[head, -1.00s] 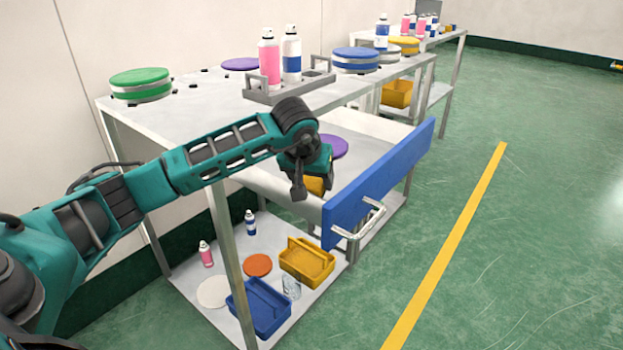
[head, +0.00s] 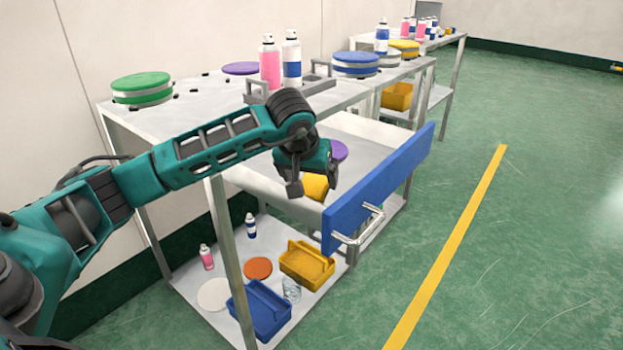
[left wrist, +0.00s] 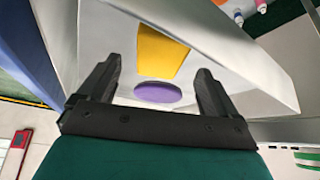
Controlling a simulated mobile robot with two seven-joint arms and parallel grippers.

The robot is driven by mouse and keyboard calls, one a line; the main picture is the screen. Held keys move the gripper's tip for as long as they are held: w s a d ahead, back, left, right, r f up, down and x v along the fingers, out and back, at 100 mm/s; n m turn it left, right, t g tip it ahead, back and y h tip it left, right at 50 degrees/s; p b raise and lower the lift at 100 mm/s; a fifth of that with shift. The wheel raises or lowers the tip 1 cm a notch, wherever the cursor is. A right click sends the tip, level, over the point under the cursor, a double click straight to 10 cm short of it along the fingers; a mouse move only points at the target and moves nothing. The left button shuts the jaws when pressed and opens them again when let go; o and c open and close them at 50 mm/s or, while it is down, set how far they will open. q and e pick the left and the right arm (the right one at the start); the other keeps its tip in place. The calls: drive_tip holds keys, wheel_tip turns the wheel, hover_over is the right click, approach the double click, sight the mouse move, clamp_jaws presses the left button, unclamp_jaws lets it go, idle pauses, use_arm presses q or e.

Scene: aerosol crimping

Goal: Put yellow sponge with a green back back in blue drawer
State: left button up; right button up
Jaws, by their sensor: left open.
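The blue drawer (head: 385,185) is pulled out from the table, with its blue front and metal handle toward the floor side. The yellow sponge (head: 315,190) lies in the drawer's pale tray. It also shows as a yellow block in the left wrist view (left wrist: 160,52); its green back is not visible. My left gripper (head: 313,183) is over the drawer, just above the sponge. In the left wrist view its two fingers (left wrist: 158,70) are spread and empty, with the sponge beyond and apart from them. My right gripper is not in view.
A purple disc (head: 339,151) lies in the drawer beside the sponge. The tabletop above holds a grey caddy with spray cans and a green round disc (head: 141,88). The lower shelf holds a yellow bin (head: 307,264) and a blue bin (head: 261,310). Floor at right is clear.

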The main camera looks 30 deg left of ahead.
use_arm(q)
drive_tip(key=p+v, duration=0.1)
drive_tip(key=v, duration=0.7)
drive_tip(key=shift+r, duration=0.25)
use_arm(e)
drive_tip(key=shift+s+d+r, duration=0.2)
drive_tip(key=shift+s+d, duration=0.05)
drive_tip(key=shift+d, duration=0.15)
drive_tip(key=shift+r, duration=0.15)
